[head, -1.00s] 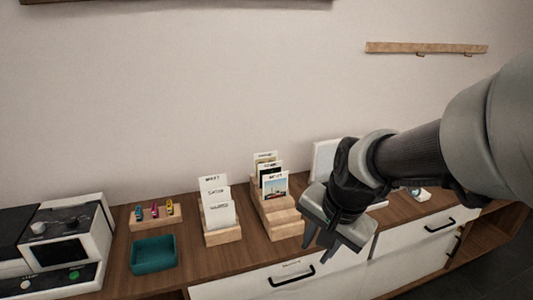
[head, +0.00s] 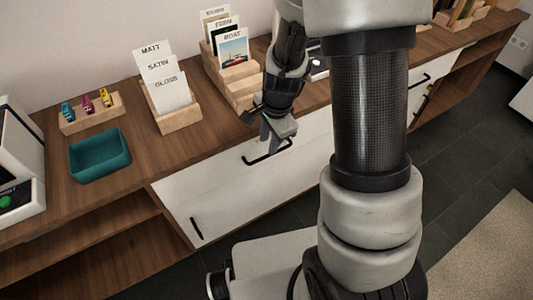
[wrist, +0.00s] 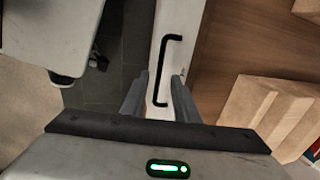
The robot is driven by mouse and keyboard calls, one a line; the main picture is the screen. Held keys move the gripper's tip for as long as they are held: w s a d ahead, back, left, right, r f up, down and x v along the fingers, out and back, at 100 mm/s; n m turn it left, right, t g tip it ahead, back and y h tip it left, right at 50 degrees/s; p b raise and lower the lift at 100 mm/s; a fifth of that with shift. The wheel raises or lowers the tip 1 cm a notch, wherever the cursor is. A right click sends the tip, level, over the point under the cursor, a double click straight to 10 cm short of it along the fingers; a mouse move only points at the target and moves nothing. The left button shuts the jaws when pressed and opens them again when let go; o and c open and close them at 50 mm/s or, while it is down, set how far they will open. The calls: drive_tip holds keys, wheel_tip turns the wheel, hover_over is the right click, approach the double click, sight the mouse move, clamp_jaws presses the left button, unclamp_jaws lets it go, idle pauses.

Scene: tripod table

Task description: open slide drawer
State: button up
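The drawer (head: 215,180) has a white front under the wooden counter and looks shut, level with the counter's edge. Its black bar handle (head: 268,152) is near the top of the front; it also shows in the wrist view (wrist: 163,70). My gripper (head: 278,135) points down just above the handle. In the wrist view my gripper (wrist: 158,90) is open, its two grey fingers apart with the handle's near end between them. I cannot tell whether the fingers touch the handle. No drawer label is readable now.
On the counter (head: 135,165) stand a teal tray (head: 100,155), a wooden card holder (head: 172,113) and a stepped card stand (head: 240,85). A small block (head: 92,113) holds coloured items. A second black handle (head: 420,82) is at the right. Dark tiled floor lies in front.

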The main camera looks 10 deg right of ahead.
wheel_tip(320, 180, down, 6)
drive_tip(key=w+b, duration=0.1)
drive_tip(key=shift+w+a+f+b, duration=0.15)
drive_tip(key=shift+a+f+b, duration=0.1)
drive_tip(key=shift+b, duration=0.1)
clamp_jaws()
